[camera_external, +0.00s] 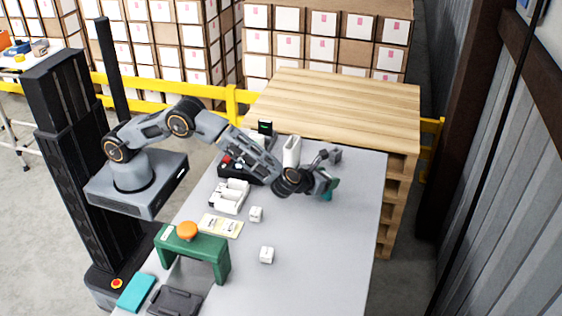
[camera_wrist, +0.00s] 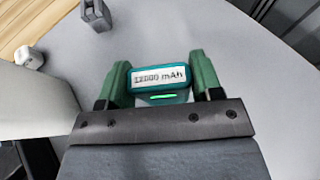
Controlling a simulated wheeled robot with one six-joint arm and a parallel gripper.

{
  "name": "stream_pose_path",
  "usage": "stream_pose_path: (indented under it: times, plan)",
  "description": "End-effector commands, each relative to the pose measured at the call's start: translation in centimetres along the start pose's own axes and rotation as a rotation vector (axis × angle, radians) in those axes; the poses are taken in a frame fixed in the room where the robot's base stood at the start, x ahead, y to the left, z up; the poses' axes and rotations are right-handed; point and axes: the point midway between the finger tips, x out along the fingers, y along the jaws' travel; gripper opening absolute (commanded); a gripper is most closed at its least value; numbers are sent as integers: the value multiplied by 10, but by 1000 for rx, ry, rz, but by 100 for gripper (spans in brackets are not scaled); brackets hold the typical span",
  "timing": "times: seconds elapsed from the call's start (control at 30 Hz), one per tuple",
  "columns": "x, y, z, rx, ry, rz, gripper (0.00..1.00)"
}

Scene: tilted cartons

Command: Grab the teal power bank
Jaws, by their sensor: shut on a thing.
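The teal power bank (camera_wrist: 161,83) has a white label reading "12000 mAh" and a lit green strip. In the wrist view it sits between the two green fingers of my gripper (camera_wrist: 158,84), which are shut on its sides. In the external view my gripper (camera_external: 330,188) is at the right part of the grey table, and the teal there is small and partly hidden by my arm. I cannot tell whether the power bank touches the table or is lifted.
The grey table (camera_external: 330,255) is clear at front right. A white upright container (camera_external: 291,151) and a grey object (camera_external: 331,155) stand near my gripper. Small white cubes (camera_external: 256,214), a green stand (camera_external: 192,246) with an orange knob, and a teal flat box (camera_external: 136,292) lie leftward and forward.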

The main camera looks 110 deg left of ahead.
Motion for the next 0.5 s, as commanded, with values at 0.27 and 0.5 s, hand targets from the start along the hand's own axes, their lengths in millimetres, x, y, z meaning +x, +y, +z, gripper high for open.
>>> stream_pose_path:
  times: [0.27, 0.5]
  plan:
    - [0, 0, 1, -1, -1, 0, 31]
    - [-2, 0, 5, -1, -1, 0, 31]
